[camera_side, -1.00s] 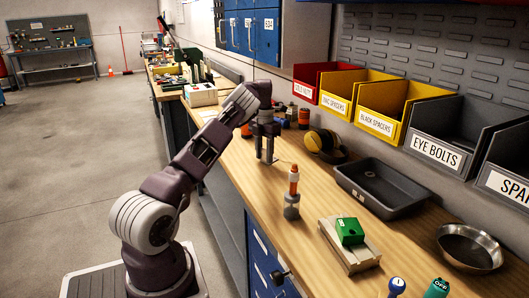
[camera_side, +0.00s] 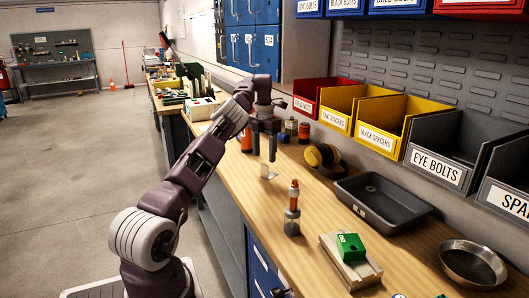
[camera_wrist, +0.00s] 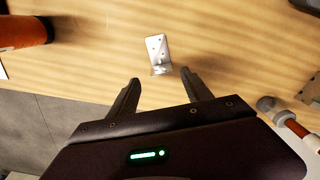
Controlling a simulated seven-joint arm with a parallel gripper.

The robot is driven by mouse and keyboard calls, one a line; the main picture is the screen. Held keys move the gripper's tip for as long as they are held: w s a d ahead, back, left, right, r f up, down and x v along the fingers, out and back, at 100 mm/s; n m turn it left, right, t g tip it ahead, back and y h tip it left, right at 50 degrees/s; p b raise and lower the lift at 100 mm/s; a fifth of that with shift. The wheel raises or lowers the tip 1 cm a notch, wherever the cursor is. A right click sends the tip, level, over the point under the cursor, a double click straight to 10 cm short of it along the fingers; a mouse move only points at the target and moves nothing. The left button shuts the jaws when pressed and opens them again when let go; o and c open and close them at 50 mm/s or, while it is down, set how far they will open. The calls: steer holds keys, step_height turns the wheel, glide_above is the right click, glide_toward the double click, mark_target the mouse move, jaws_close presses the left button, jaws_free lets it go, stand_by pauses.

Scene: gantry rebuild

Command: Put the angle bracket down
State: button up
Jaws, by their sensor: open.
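The angle bracket (camera_wrist: 158,48) is a small silver piece with holes and a bent flange. In the wrist view it is on the wooden bench, just beyond my fingertips and between their lines. In the side view the bracket (camera_side: 268,173) is a small pale shape on the bench below my gripper. My gripper (camera_side: 264,160) points down above it with fingers apart. In the wrist view my gripper (camera_wrist: 160,82) has nothing between its fingers. The bracket looks clear of both fingers.
An orange cylinder (camera_wrist: 22,32) stands left in the wrist view. An orange-topped grey tool (camera_side: 292,210) stands nearer the side camera. Yellow ear muffs (camera_side: 322,156), a black tray (camera_side: 395,222), a green block (camera_side: 351,247) and a metal bowl (camera_side: 472,264) are along the bench.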

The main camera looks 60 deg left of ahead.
steer(key=shift+d+r, duration=0.1)
steer(key=shift+r, duration=0.5)
steer(key=w+d+r+m+t, duration=0.1)
steer(key=d+r+m+t, duration=0.35)
steer(key=r, duration=0.95)
steer(key=s+d+r+m, duration=0.25)
steer(key=d+m, duration=0.25)
steer(key=d, duration=0.3)
steer(key=s+d+r+m+h, duration=0.1)
steer(key=s+d+r+m, duration=0.15)
steer(key=d+m, duration=0.4)
steer(key=s+d+r+m, duration=0.2)
steer(key=d+r+m, duration=0.15)
steer(key=d, duration=0.55)
steer(key=s+d+f+m, duration=0.5)
steer(key=s+d+m, duration=0.3)
steer(key=s+m, duration=0.1)
steer(key=s+d+f+m+t+y, duration=0.1)
steer(key=s+d+f+m, duration=0.4)
steer(key=s+d+m, duration=0.4)
steer(key=s+m, duration=0.1)
steer(key=m, duration=0.2)
steer(key=shift+s+f, duration=0.3)
steer(key=shift+f, duration=0.05)
